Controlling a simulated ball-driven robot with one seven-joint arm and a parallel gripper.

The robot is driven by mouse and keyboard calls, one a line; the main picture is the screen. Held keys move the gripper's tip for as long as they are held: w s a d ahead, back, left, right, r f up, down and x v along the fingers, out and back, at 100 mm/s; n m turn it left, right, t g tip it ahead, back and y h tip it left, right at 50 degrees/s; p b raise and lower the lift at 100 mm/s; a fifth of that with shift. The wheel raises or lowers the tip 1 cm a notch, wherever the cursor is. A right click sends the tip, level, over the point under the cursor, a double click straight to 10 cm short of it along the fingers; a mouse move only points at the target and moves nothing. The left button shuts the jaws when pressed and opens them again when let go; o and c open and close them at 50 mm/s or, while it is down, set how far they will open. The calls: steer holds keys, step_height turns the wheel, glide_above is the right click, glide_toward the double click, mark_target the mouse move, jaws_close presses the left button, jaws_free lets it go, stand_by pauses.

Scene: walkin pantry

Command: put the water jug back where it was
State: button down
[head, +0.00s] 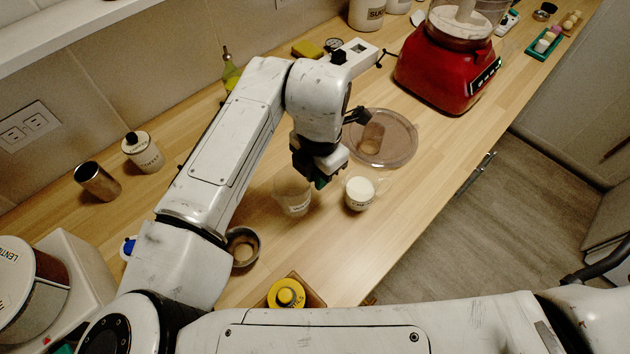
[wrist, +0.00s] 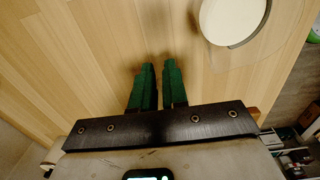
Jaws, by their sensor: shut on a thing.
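The water jug (head: 293,199) looks like the clear, see-through vessel with a small label in the head view, just left of and below my gripper (head: 321,181). The label is too small to read surely. My gripper's green fingers (wrist: 157,82) are close together in the wrist view with a narrow gap. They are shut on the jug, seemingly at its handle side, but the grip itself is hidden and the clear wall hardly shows. I cannot tell whether the jug touches the counter.
A second clear jug with white contents (head: 360,192) stands close right of my gripper; it also shows in the wrist view (wrist: 233,18). A round clear tray (head: 400,150) lies behind. A metal bowl (head: 243,247) and yellow-lidded jar (head: 287,293) stand nearer. A red food processor (head: 440,70) is back right.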

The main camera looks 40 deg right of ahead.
mark_target(317, 194)
steer(key=shift+f, duration=1.7)
steer(key=c, duration=1.1)
jaws_free()
steer(key=shift+f, duration=0.1)
steer(key=shift+c, duration=0.2)
steer(key=r, duration=1.2)
steer(key=shift+s+r, duration=0.15)
steer(key=shift+s, duration=0.05)
